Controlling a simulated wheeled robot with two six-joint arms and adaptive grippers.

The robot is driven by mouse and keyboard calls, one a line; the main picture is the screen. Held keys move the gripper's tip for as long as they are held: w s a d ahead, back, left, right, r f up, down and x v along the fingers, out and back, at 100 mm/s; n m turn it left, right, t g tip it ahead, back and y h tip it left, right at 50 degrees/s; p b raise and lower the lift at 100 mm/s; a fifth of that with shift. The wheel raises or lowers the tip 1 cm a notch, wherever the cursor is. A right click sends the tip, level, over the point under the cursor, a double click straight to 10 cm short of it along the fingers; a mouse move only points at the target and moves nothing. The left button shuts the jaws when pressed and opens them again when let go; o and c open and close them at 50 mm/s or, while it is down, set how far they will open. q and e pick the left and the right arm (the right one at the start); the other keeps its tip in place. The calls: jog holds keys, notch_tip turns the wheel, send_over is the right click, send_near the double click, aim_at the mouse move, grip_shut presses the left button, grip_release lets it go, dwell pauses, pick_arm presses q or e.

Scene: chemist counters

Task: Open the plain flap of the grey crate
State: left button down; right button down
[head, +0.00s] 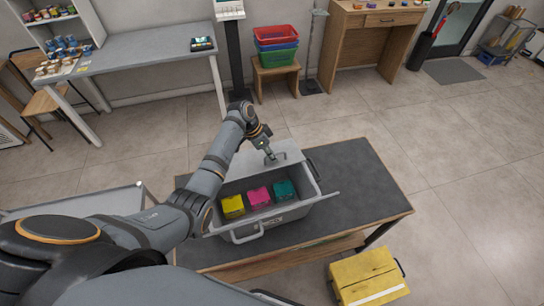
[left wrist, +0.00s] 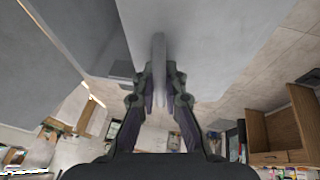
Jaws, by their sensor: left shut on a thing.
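The grey crate (head: 293,212) stands on the dark table top. A yellow box (head: 232,206), a magenta box (head: 259,196) and a teal box (head: 285,189) lie inside it and show from above. A pale grey flap (head: 289,151) is raised at the crate's far side. My left gripper (head: 272,158) is at this flap. In the left wrist view its fingers (left wrist: 160,75) are shut on a thin grey upright part of the flap (left wrist: 200,35). My right gripper is not in view.
The dark table top (head: 362,185) is bare to the right of the crate. A yellow case (head: 365,275) stands in front, at the lower right. Stacked crates (head: 277,46) sit on a stool behind, and a grey counter (head: 140,58) is at the back left.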

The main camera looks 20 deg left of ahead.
pick_arm(q)
jog(key=shift+w+a+r, duration=0.2)
jog(key=shift+w+r, duration=0.1)
jog(key=shift+r, duration=0.35)
jog(key=shift+w, duration=0.1)
jog(key=shift+a+r, duration=0.1)
jog(key=shift+w+a+r, duration=0.5)
jog(key=shift+w+r, duration=0.15)
jog(key=shift+r, duration=0.1)
jog(key=shift+w+a+r, duration=0.6)
jog(key=shift+w, duration=0.2)
jog(key=shift+w+b, duration=0.1)
jog(key=shift+b, duration=0.25)
